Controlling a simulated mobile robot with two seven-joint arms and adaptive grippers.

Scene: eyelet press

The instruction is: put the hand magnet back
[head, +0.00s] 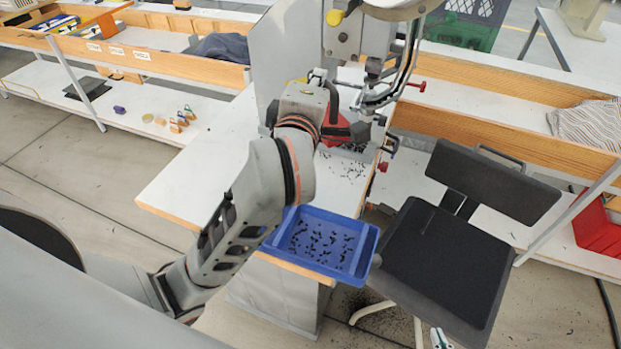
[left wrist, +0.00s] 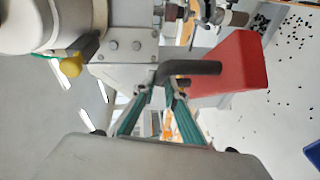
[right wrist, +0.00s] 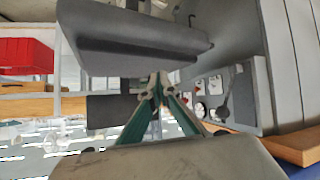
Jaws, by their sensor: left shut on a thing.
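My left gripper (head: 328,98) is at the eyelet press, mostly hidden behind my wrist in the head view. In the left wrist view its teal fingers (left wrist: 160,88) close on a dark bent handle (left wrist: 192,68), which I take for the hand magnet's. A red block (left wrist: 228,65) lies beyond the handle, also seen in the head view (head: 335,132); I cannot tell whether the two are joined. My right gripper (head: 438,338) is low by the chair, its fingertips (right wrist: 158,82) together and empty.
The eyelet press (head: 345,35) stands over the white table (head: 185,185), with black eyelets scattered near it. A blue tray (head: 368,250) with black pieces sits at the table's front edge. A dark chair (head: 440,260) stands at right. Wood-edged shelves line the back.

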